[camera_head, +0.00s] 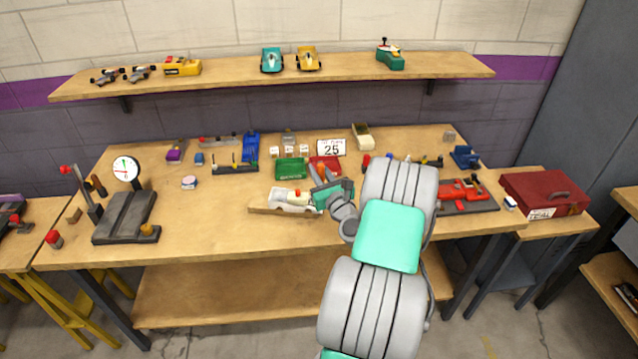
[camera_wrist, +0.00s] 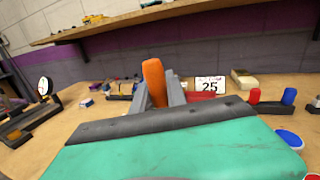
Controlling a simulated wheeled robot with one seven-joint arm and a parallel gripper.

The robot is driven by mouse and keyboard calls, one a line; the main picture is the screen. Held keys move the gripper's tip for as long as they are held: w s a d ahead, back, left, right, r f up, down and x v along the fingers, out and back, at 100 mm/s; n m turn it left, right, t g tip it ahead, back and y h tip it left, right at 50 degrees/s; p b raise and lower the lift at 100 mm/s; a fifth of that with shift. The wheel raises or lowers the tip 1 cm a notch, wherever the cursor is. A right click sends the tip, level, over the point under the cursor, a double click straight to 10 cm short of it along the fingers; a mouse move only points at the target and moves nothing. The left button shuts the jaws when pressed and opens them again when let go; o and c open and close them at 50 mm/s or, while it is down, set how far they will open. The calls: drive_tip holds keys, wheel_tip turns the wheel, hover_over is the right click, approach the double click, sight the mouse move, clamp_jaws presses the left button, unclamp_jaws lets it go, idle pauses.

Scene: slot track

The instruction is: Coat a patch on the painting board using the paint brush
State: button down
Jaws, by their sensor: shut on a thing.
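My gripper (camera_head: 320,174) is over the middle of the workbench, beside a white car body that lies on a light wooden board (camera_head: 262,209). In the wrist view, its grey fingers (camera_wrist: 158,95) are shut on an upright orange handle (camera_wrist: 153,78), which looks like the paint brush. The bristles are hidden, so I cannot tell whether they touch anything. The white car body (camera_head: 290,203) has a small red spot on top. I cannot tell for certain whether this wooden board is the painting board, and no coated patch is clear.
A green tray (camera_head: 291,169) and a "25" card (camera_head: 331,147) stand behind my gripper. A grey platform with a dial (camera_head: 125,169) is at the left, a red toolbox (camera_head: 545,193) at the right. A shelf (camera_head: 230,71) runs above.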

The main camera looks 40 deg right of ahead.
drive_tip(key=shift+w+a+f+b, duration=0.25)
drive_tip(key=shift+f+b, duration=0.6)
drive_tip(key=shift+f, duration=0.35)
drive_tip(key=shift+w+a+f+b, duration=0.15)
drive_tip(key=shift+a+f+b, duration=0.05)
drive_tip(key=shift+f+b, duration=0.85)
drive_tip(key=shift+w+a+f+b, duration=0.25)
drive_tip(key=shift+f+b, duration=0.45)
drive_tip(key=shift+f, duration=0.6)
drive_tip(key=shift+w+a+f+b, duration=0.1)
drive_tip(key=shift+a+f+b, duration=0.05)
drive_tip(key=shift+f+b, duration=0.6)
